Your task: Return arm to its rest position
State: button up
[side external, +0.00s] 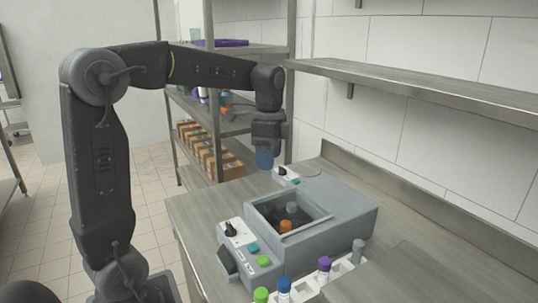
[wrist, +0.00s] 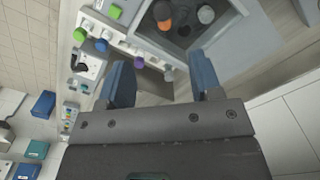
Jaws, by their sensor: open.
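My gripper (side external: 267,158) hangs above the back edge of the grey filler machine (side external: 340,215) in the side view, pointing down. In the wrist view my gripper (wrist: 160,85) shows two blue fingers spread apart with nothing between them. The machine has a sunken dark bay holding an orange-topped item (side external: 286,226) and a dark grey round item (side external: 291,208). Both also show at the top of the wrist view, the orange one (wrist: 163,14) left of the grey one (wrist: 206,14).
A row of bottles with green (side external: 261,294), blue and purple (side external: 324,263) caps stands along the machine's front. A wall shelf (side external: 420,88) runs at the right. A rack with cardboard boxes (side external: 205,150) stands behind.

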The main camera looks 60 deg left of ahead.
jog(key=s+d+f+n+t, duration=0.3)
jog(key=s+d+n+t, duration=0.2)
jog(key=s+d+n, duration=0.4)
jog(key=s+d, duration=0.4)
jog(key=s, duration=0.2)
jog(key=shift+s+t, duration=0.2)
jog(key=shift+t, duration=0.1)
